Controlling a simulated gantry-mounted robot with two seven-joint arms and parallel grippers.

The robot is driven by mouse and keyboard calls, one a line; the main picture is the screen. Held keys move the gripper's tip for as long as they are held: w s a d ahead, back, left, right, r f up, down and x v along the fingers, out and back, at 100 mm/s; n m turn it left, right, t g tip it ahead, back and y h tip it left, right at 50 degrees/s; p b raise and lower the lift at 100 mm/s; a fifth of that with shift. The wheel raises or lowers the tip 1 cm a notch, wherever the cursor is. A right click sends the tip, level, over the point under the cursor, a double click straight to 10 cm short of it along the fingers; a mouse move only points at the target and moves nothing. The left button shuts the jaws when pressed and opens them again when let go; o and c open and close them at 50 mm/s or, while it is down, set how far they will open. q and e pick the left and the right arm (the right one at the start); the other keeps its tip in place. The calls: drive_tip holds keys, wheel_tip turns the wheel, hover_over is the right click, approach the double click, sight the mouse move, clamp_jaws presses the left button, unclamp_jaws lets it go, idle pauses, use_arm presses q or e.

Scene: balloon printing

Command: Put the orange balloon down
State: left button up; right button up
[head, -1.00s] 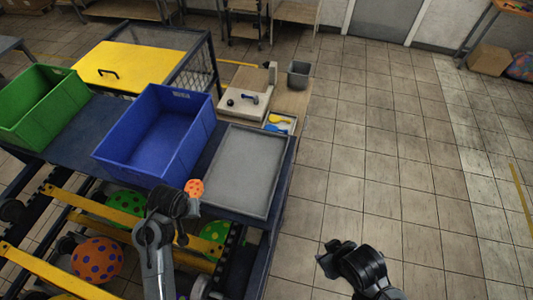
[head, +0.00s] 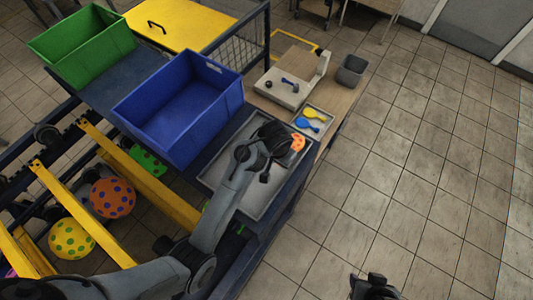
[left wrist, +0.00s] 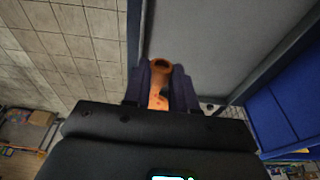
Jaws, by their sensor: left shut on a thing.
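The small orange balloon (head: 298,142) with dark spots is held in my left gripper (head: 284,139), at the far right side of the large grey tray (head: 216,172). In the left wrist view, the orange balloon (left wrist: 160,97) sits between the two dark fingers of the left gripper (left wrist: 162,82), which are shut on it. The grey tray (left wrist: 225,35) fills the upper right there. I cannot tell whether the balloon touches any surface. My right gripper (head: 372,285) is at the bottom edge over the floor; its fingers are unclear.
A deep blue bin (head: 185,105) stands left of the grey tray, and a green bin (head: 85,45) beyond it. A small tray (head: 331,124) with a yellow and a blue balloon lies near my left gripper. A scale-like device (head: 282,92) and grey box (head: 350,70) are behind.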

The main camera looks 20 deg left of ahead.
use_arm(q)
drive_tip(key=w+a+f, duration=0.1)
drive_tip(key=a+f, duration=0.1)
drive_tip(key=a, duration=0.1)
drive_tip(key=w+a+f, duration=0.2)
drive_tip(key=a, duration=0.1)
drive_tip(key=w+a+f, duration=0.1)
drive_tip(key=a+f, duration=0.1)
drive_tip(key=a, duration=0.1)
drive_tip(key=shift+w+a+f, duration=0.15)
drive_tip(key=shift+w, duration=0.1)
drive_tip(key=shift+s+x, duration=0.2)
drive_tip(key=shift+x, duration=0.8)
drive_tip(key=shift+s+x, duration=0.2)
drive_tip(key=shift+x, duration=0.8)
drive_tip(key=shift+f, duration=0.2)
drive_tip(key=o, duration=0.9)
drive_tip(key=shift+v, duration=6.15)
drive_tip(key=shift+a, duration=0.15)
